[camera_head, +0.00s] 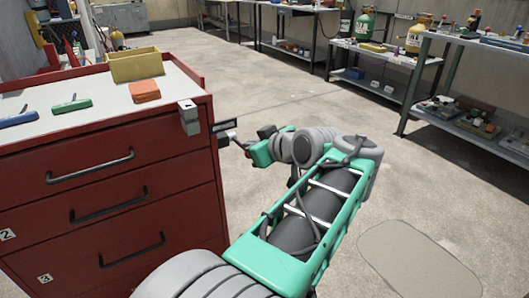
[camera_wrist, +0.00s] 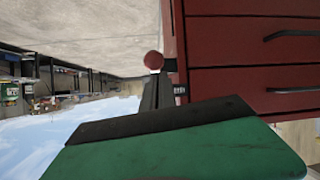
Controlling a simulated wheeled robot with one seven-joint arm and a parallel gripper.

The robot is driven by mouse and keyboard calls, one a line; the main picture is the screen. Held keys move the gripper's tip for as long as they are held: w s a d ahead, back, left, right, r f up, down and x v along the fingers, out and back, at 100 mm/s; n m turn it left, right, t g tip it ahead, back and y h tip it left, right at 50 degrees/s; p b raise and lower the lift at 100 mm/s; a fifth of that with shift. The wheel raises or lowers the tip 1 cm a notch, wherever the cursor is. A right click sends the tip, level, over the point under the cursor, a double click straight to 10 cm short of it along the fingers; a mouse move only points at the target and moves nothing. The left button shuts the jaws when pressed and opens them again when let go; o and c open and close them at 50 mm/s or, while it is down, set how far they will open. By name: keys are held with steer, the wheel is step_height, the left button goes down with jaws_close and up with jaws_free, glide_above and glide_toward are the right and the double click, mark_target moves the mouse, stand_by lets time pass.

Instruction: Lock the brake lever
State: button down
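The brake lever's round red knob (camera_wrist: 153,60) shows in the wrist view, on a short dark arm beside the red cabinet's side. In the head view the lever (camera_head: 228,139) is small at the cabinet's right side, below a dark plate with a pale label (camera_head: 224,126). My gripper (camera_head: 242,145) is right by the lever, coming from the right. In the wrist view its dark fingers (camera_wrist: 157,88) reach up to just below the knob and overlap its lower edge. Whether they touch it, and the gap between them, cannot be made out.
The red drawer cabinet (camera_head: 110,175) stands at left, with a yellow bin (camera_head: 135,65), an orange block (camera_head: 145,91) and green-handled (camera_head: 72,105) and blue-handled (camera_head: 18,118) tools on top. Open concrete floor lies behind; loaded shelves (camera_head: 470,120) stand right.

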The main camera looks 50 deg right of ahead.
steer(key=s+a+p, duration=0.3)
steer(key=s, duration=0.5)
steer(key=shift+s+a+r, duration=0.25)
steer(key=shift+r, duration=0.1)
steer(key=shift+r, duration=0.1)
